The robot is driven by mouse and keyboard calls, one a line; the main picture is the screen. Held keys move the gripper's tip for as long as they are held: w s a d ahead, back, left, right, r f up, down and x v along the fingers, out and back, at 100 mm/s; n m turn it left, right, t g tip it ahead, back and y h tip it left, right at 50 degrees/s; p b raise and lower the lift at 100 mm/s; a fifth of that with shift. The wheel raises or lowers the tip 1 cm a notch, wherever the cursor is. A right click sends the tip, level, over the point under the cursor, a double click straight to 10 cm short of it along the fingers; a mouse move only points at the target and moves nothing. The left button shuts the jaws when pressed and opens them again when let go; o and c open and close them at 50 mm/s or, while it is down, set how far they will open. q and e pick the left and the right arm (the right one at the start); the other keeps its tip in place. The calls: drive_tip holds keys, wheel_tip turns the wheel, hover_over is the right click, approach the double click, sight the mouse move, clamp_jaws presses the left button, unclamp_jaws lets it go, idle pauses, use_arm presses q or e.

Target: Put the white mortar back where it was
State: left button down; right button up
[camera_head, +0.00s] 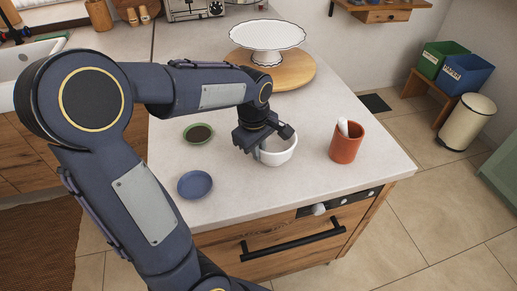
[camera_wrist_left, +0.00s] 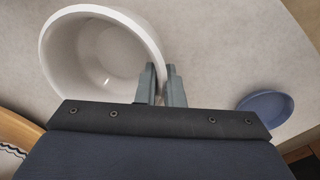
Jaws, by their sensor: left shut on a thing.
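The white mortar (camera_head: 279,151) is a small round bowl, at the middle of the counter in the head view. My left gripper (camera_head: 258,152) comes down on its left side and is shut on its rim. In the left wrist view the mortar (camera_wrist_left: 88,58) appears from above, empty inside, with its wall between the two fingers of the gripper (camera_wrist_left: 162,80). The mortar looks upright; I cannot tell whether its base touches the counter. My right gripper is not in view.
On the counter (camera_head: 310,183) stand a terracotta cup (camera_head: 346,146) holding a white-ended object, a blue dish (camera_head: 195,184), and a green-rimmed dish (camera_head: 198,133). A white cake stand (camera_head: 267,36) rests on a round wooden board (camera_head: 290,72) behind. The front right of the counter is clear.

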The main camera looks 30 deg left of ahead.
use_arm(q)
drive_tip(key=shift+f, duration=0.1)
drive_tip(key=c, duration=1.5)
unclamp_jaws()
drive_tip(key=shift+c, duration=0.2)
wheel_tip(320, 180, up, 12)
drive_tip(key=s+p, duration=0.1)
drive_tip(key=s+d+f+m+t+h, duration=0.1)
drive_tip(key=s+d+f+m+t, duration=0.1)
drive_tip(key=s+m, duration=0.5)
drive_tip(key=s+d+f+m+t+h, duration=0.2)
drive_tip(key=s+d+f+m, duration=0.3)
drive_tip(key=s+d+m, duration=0.1)
drive_tip(key=s+m, duration=0.1)
drive_tip(key=s, duration=0.1)
drive_tip(key=shift+s+d+f+h, duration=0.25)
drive_tip(key=shift+s+f+h, duration=0.05)
drive_tip(key=shift+s, duration=0.1)
